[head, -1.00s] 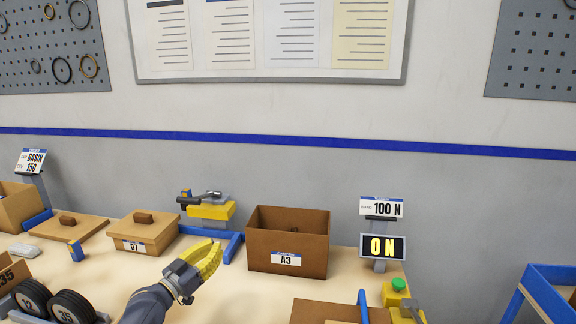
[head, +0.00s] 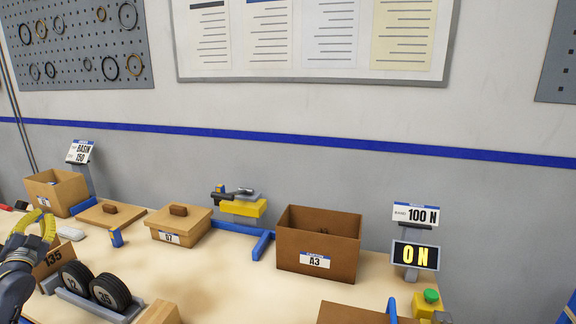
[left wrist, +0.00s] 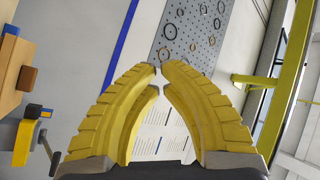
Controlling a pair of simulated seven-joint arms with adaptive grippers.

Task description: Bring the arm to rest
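My left gripper (head: 42,216) has yellow ribbed fingers and is at the left edge of the head view, raised in front of the box marked 135 (head: 60,256). In the left wrist view its fingertips (left wrist: 160,67) meet or nearly meet, with nothing seen between them. It holds nothing. My right gripper is not in view.
An open A3 box (head: 290,253), a lidded box (head: 165,236) and a yellow-and-blue fixture (head: 243,207) stand along the bench. Black wheels (head: 108,290) sit in a rack near the left gripper. An ON display (head: 415,255) stands at the right. Bare bench (head: 225,280) lies mid-view.

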